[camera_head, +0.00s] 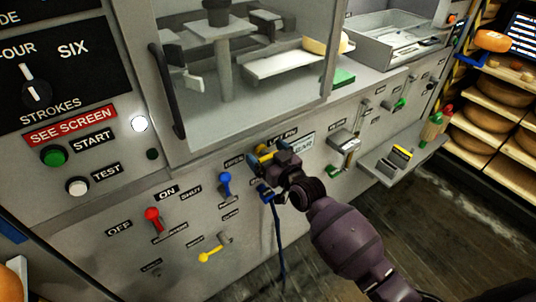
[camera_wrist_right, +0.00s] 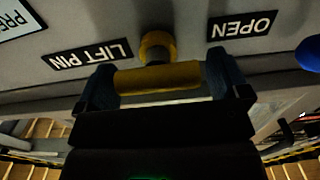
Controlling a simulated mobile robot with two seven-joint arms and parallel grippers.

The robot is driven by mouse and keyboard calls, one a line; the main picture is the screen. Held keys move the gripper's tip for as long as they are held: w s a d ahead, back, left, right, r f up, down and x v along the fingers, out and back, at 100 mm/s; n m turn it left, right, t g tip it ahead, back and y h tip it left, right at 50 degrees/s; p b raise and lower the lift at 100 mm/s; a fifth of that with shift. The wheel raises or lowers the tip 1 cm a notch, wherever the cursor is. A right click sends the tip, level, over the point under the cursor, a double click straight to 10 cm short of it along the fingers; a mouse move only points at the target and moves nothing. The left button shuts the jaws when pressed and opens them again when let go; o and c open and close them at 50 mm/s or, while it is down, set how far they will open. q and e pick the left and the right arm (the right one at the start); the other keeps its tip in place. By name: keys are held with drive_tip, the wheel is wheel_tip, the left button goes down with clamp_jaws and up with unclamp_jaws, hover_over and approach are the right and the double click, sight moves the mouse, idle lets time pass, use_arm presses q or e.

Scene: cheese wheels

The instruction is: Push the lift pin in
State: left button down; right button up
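The lift pin (camera_wrist_right: 158,78) is a yellow crossbar handle in the right wrist view, with a round yellow collar (camera_wrist_right: 157,46) at the grey panel behind it. The LIFT PIN label (camera_wrist_right: 88,54) is beside it. My right gripper (camera_wrist_right: 160,80) has a finger at each end of the crossbar, and both seem to touch it, so it looks shut on the handle. In the head view my right gripper (camera_head: 267,171) is at the panel below the window, partly hiding the pin. How deep the pin sits is hard to tell. My left gripper is not in view.
A blue lever (camera_head: 225,184) is just left of my right gripper. A red lever (camera_head: 153,217) and a yellow lever (camera_head: 211,254) are farther left. A metal block (camera_head: 343,143) sticks out on the right. A dark cable (camera_head: 279,240) hangs below. Shelves with cheese wheels (camera_head: 484,102) stand far right.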

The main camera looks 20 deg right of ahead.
drive_tip(key=shift+s, duration=0.15)
drive_tip(key=v, duration=1)
drive_tip(key=shift+s+p, duration=0.35)
drive_tip(key=shift+p, duration=0.1)
drive_tip(key=shift+d, duration=0.15)
drive_tip(key=s+d+f+m+g+h, duration=0.1)
drive_tip(key=s+d+f+g+h, duration=0.2)
drive_tip(key=s+f, duration=0.4)
drive_tip(key=s+d+f+m+g+h, duration=0.2)
drive_tip(key=s+d+f, duration=0.4)
drive_tip(key=s, duration=0.9)
drive_tip(key=shift+s+f+g+h, duration=0.4)
drive_tip(key=shift+f+g+h, duration=0.1)
drive_tip(key=shift+f+h, duration=0.25)
drive_tip(key=shift+a, duration=0.1)
